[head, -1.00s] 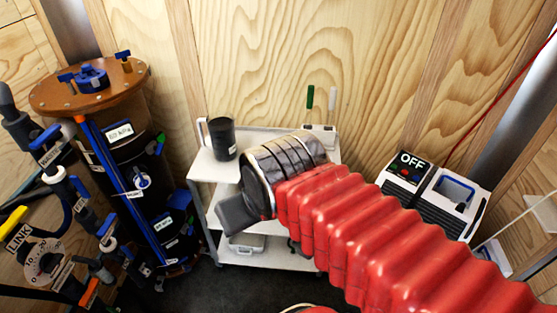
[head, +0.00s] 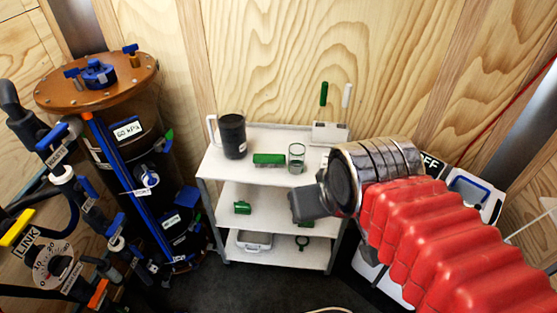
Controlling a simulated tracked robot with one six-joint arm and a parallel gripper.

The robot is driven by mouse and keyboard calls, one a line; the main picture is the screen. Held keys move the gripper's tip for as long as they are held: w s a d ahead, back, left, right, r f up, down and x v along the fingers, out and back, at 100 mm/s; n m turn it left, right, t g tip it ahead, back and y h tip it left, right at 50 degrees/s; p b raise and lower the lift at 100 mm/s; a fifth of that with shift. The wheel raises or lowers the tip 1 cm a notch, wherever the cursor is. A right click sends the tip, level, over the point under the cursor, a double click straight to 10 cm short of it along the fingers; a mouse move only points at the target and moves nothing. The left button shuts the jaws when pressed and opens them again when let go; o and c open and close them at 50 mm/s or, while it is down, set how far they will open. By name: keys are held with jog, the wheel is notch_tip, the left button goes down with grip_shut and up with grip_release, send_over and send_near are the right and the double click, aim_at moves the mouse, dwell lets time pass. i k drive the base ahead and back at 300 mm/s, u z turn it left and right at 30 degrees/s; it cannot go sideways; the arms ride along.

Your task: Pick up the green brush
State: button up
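A green upright handle (head: 323,94), which may be the green brush, stands in a white holder (head: 329,132) at the back right of the cart's top shelf. A white handle (head: 347,95) stands beside it. A green block (head: 269,160) lies on the same shelf; I cannot tell whether it has bristles. My gripper (head: 303,204) is a dark grey shape at the cart's right side, in front of the shelves and apart from the green handle. Its fingers cannot be made out, and nothing is seen in it. My arm hides the cart's right part.
The white cart (head: 222,165) also bears a black jug (head: 232,136), a glass (head: 296,158), green items (head: 242,208) on the middle shelf and a white box (head: 254,240) below. A tall tank (head: 130,125) with valves stands left. Wooden walls close the back.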

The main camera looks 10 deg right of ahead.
aim_at(262, 159)
jog(key=u, duration=1.05)
jog(key=i, duration=1.1)
jog(key=u, duration=0.85)
